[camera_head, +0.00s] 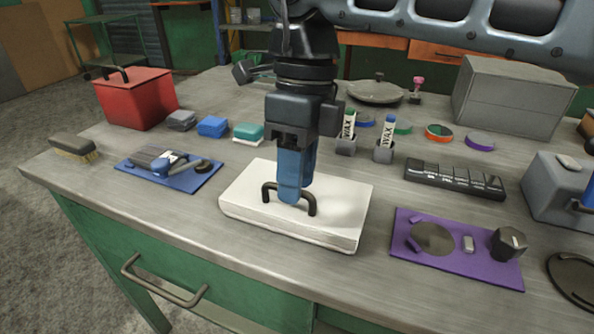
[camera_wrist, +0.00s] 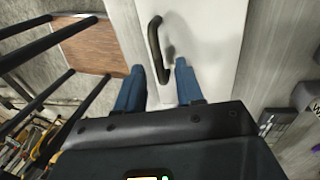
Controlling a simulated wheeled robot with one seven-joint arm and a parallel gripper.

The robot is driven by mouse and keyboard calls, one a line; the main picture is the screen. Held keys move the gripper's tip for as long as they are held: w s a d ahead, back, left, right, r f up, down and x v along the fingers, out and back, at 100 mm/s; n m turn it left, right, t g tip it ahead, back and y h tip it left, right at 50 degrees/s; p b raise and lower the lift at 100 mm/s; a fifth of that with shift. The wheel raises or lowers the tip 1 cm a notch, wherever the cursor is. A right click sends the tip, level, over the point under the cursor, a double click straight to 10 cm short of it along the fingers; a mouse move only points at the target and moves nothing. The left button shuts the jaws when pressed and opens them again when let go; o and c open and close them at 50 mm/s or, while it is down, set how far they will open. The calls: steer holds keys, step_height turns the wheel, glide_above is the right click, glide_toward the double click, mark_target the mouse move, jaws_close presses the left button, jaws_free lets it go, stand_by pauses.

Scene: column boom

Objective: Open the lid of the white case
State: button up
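The white case (camera_head: 240,200) lies flat near the front of the workbench, and its lid looks shut. A dark bar handle (camera_head: 312,205) stands up from the lid's top; it also shows in the wrist view (camera_wrist: 154,40). My gripper (camera_head: 290,196) points down over the middle of the case, with its blue fingers at the handle. In the wrist view my gripper (camera_wrist: 160,68) has its fingers apart, one on each side of the handle's line, with visible gaps. The fingers hide part of the handle in the head view; contact with the lid cannot be told.
A blue mat (camera_head: 195,183) with tools lies left of the case. A purple mat (camera_head: 480,264) with small parts lies to the right. Wax sticks in holders (camera_head: 384,153) and a black organizer strip (camera_head: 455,180) stand behind right. A red box (camera_head: 135,98) is back left.

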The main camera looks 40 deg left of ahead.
jaws_close()
stand_by(1.4)
